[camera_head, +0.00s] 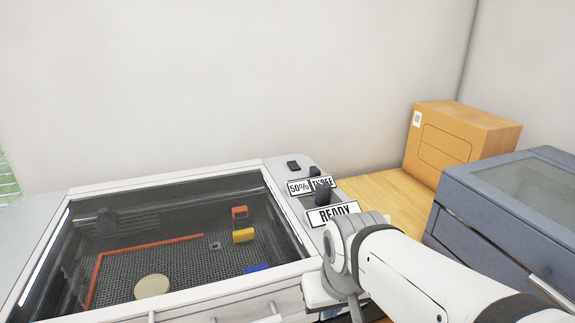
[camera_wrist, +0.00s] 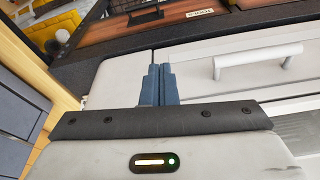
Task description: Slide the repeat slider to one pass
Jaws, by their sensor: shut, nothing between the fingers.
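The machine (camera_head: 190,180) has a glass lid and a control strip along its right side. The repeat label (camera_head: 322,184) reads THREE, beside a label (camera_head: 298,188) reading 50%. Dark knobs stand around these labels; one dark knob (camera_head: 323,196) is just below THREE, and I cannot tell for sure which is the repeat slider's. A READY sign (camera_head: 334,214) is nearer. My gripper (camera_wrist: 158,82) has its blue fingers shut and empty, in front of the machine's pale front, left of a white handle (camera_wrist: 258,61). In the head view my arm mostly hides it, below the control strip.
A cardboard box (camera_head: 460,140) stands on the wooden surface (camera_head: 385,200) at the back right. A blue-grey cabinet (camera_head: 510,205) with a glazed top is at the right. Small coloured blocks and a round disc (camera_head: 152,286) lie under the glass lid.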

